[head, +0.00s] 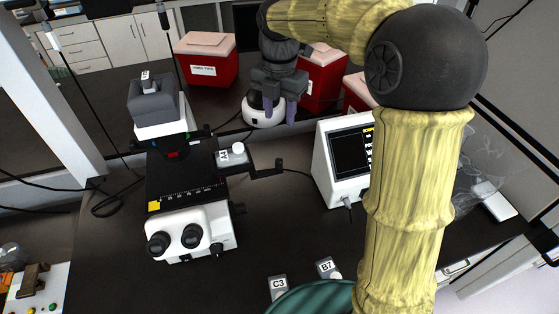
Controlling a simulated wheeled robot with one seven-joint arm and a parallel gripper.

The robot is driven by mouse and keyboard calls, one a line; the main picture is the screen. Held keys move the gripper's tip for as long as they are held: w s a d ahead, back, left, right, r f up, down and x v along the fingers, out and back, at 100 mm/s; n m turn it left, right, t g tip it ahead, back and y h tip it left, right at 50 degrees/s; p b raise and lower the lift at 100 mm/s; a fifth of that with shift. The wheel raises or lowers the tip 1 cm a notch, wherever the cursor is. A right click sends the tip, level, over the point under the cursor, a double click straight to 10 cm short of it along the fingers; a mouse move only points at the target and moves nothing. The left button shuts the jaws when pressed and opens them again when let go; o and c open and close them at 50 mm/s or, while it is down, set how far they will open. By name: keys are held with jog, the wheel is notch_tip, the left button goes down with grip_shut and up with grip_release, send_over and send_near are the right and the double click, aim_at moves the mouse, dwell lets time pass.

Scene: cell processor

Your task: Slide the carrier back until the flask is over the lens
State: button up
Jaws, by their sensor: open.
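A microscope with a white base (192,232) and a black stage (178,182) with a scale stands at the left. A small labelled flask (223,157) with a white cap lies at the stage's right edge, to the right of the microscope's upright head. The dark carrier (262,172) shows beside and below the flask and ends in a small black knob at the right. The lens is not clearly visible. My gripper (280,108) is open and empty, with purple fingertips pointing down. In the picture it is above and to the right of the flask, apart from it.
A white round device (257,112) shows behind my gripper. A white monitor box (345,158) stands right of the carrier. Red coolers (208,62) stand at the back. Flasks labelled C3 (278,284) and B7 (326,266) are at the front. Bare bench lies between.

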aim_at(279, 160)
notch_tip(279, 160, down, 17)
jog(key=p, duration=0.2)
jog(key=shift+p, duration=0.4)
grip_shut()
